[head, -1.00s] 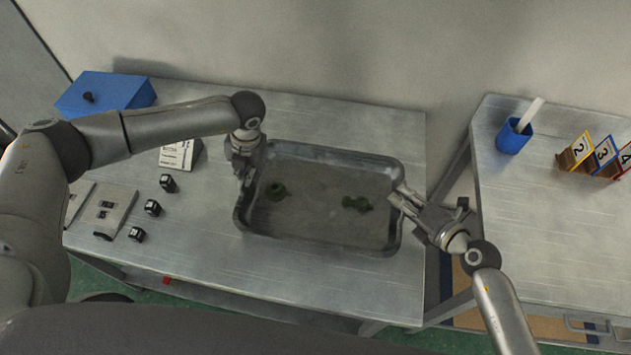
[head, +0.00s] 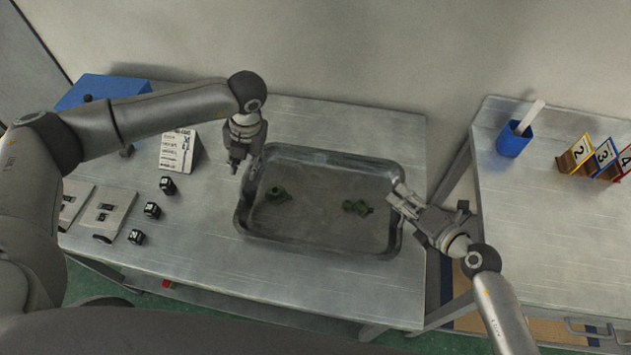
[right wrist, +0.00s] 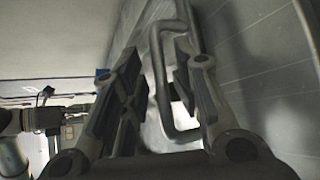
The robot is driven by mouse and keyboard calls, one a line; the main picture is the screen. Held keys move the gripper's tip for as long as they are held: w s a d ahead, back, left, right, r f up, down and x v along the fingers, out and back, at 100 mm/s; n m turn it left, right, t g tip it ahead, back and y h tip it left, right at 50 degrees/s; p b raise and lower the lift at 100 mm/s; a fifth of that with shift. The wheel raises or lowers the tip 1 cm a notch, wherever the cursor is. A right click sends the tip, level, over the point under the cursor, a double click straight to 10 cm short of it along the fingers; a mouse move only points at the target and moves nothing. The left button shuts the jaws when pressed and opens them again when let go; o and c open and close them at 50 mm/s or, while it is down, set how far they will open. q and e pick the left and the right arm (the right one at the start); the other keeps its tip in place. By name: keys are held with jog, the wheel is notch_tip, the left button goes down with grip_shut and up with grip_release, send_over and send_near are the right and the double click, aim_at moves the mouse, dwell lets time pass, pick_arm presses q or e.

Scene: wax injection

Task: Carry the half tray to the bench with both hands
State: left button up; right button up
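The half tray (head: 320,236) is a shallow grey metal tray lying on the left metal table. Two small green pieces, one on the left (head: 277,194) and one on the right (head: 357,207), lie in it. My left gripper (head: 234,168) is just outside the tray's upper left corner, apart from the rim and empty; its finger spread is unclear. My right gripper (head: 396,197) is at the tray's right rim. In the right wrist view its fingers (right wrist: 160,95) stand apart, with the tray's bent handle (right wrist: 158,75) between them.
Black cubes (head: 152,210), pale plates (head: 107,212) and a printed card (head: 178,150) stand left of the tray. A blue box (head: 100,90) is at the back left. The right table (head: 550,220) has a blue cup (head: 512,140), numbered cards (head: 577,152) and free room in front.

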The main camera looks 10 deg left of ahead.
jog(key=shift+s+f, duration=0.1)
jog(key=shift+s+d, duration=0.1)
jog(key=shift+d, duration=0.1)
pick_arm(q)
jog(key=shift+d+r, duration=0.25)
jog(key=shift+r, duration=1)
pick_arm(e)
jog(key=v, duration=1.1)
jog(key=shift+s+r, duration=0.2)
jog(key=shift+r, duration=0.1)
jog(key=shift+d, duration=0.1)
